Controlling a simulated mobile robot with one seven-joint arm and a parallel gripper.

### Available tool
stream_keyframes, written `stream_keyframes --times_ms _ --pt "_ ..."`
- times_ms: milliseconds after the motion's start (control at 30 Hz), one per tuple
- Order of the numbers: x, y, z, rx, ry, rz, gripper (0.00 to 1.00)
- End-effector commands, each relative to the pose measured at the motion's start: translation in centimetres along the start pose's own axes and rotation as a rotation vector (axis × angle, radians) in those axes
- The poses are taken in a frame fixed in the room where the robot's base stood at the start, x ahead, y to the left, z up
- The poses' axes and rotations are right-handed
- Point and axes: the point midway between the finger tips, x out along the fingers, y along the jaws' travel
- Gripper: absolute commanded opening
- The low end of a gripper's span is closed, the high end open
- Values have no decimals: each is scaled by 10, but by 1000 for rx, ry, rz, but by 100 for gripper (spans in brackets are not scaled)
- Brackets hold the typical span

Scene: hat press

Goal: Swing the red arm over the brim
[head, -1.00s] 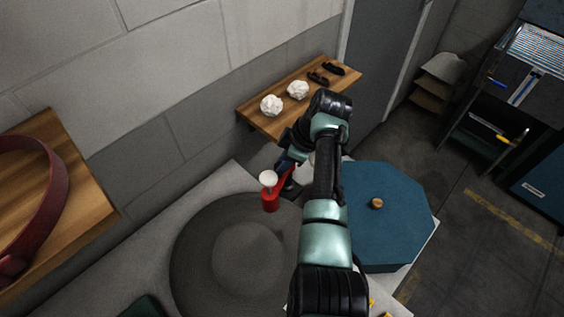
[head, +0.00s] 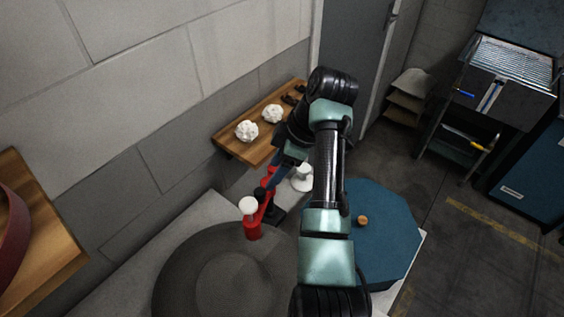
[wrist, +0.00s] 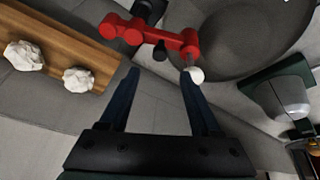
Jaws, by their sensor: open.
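The red arm (head: 253,229) stands at the far edge of the grey hat's brim (head: 180,275), with a white ball knob (head: 248,205) on its end. In the wrist view the red arm (wrist: 150,36) runs across the top, and its knob (wrist: 196,74) shows by the right fingertip. The hat (wrist: 240,35) lies beyond the arm. My gripper (wrist: 160,73) is open with nothing between its blue fingers. In the head view my gripper (head: 268,181) is partly hidden beside the red arm. I cannot tell whether a finger touches the knob.
A wooden shelf (head: 233,143) on the wall holds white crumpled lumps (head: 246,130). A blue octagonal lid (head: 385,240) with a wooden knob is to the right. A white round-topped piece (head: 302,180) stands behind my arm. A green-based piece (wrist: 262,88) is at the wrist view's right.

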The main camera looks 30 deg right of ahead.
Motion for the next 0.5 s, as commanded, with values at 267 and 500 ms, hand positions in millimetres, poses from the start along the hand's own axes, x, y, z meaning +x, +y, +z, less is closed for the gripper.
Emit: stream_keyframes --times_ms 267,500 --pt "-37 0 0 2 -1 0 64" --pt "-39 0 0 1 -1 -1 64"
